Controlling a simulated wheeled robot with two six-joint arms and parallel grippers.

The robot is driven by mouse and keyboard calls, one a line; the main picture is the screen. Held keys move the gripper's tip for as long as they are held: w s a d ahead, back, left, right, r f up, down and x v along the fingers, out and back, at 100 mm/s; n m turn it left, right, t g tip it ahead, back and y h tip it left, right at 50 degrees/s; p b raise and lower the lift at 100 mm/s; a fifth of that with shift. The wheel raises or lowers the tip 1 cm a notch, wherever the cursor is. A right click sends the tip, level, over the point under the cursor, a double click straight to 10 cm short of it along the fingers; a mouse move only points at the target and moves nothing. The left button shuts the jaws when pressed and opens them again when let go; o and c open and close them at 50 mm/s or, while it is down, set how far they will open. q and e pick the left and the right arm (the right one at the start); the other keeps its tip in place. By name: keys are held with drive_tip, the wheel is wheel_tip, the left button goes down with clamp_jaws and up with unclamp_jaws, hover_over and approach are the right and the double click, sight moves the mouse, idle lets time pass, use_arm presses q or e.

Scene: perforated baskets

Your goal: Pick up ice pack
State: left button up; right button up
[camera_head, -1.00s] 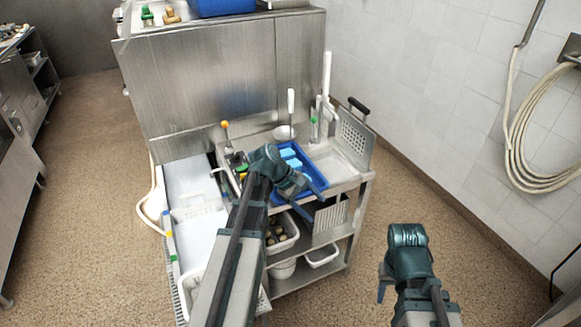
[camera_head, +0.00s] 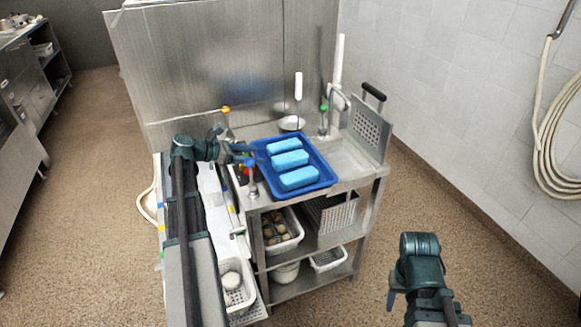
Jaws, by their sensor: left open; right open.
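Light blue ice packs lie side by side in a dark blue tray (camera_head: 322,181) on the steel counter: a back one (camera_head: 284,145), a middle one (camera_head: 290,159) and a front one (camera_head: 299,178). My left gripper (camera_head: 248,155) is open at the tray's left edge, pointing right, apart from the packs. Its fingertips are small and partly hard to make out. My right gripper (camera_head: 391,290) is open and empty, low at the right, in front of the floor and away from the counter.
Bottles with coloured tops stand near the tray's left side. The floor at right is clear.

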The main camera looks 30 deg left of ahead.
use_arm(q)
drive_tip(key=b, duration=0.3)
approach(287, 156)
drive_tip(key=x, duration=0.4)
drive_tip(key=shift+d+f, duration=0.25)
drive_tip(key=shift+w+d+f, duration=0.1)
drive_tip(key=shift+w+d, duration=0.25)
drive_tip(key=shift+w, duration=0.05)
drive_tip(key=b+x, duration=0.2)
drive_tip(key=x, duration=0.3)
drive_tip(key=shift+w, duration=0.15)
clamp_jaws()
